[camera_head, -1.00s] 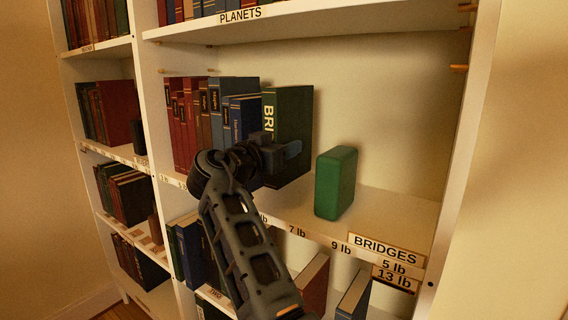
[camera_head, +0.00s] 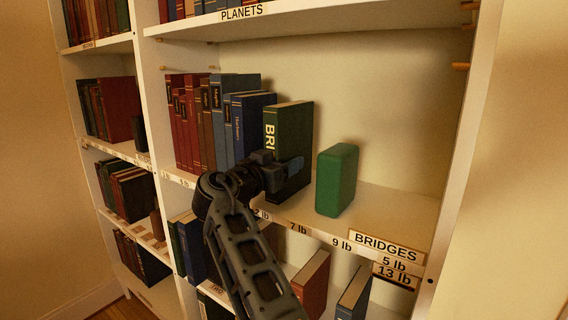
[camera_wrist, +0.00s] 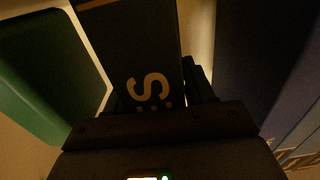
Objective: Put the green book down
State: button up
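The green book (camera_head: 287,140) stands upright at the right end of the book row on the middle shelf, its spine lettered "BRI". My gripper (camera_head: 285,172) is shut on the lower part of its spine. In the wrist view the book (camera_wrist: 135,50) sits between the fingers, with part of the lettering showing. Its bottom looks at or very near the shelf board (camera_head: 305,212); the arm partly hides this, so I cannot tell whether it touches.
A green block (camera_head: 336,180) stands right of the book with a small gap; it also shows in the wrist view (camera_wrist: 50,75). Blue books (camera_head: 250,125) are close on the left. A "BRIDGES" label (camera_head: 386,247) is on the shelf edge. The shelf's right end is bare.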

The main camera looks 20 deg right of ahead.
jog(key=shift+o, duration=1.4)
jog(key=shift+r, duration=0.1)
jog(key=shift+r+p, duration=0.15)
jog(key=shift+p, duration=0.15)
jog(key=b+v, duration=0.3)
jog(key=v, duration=0.9)
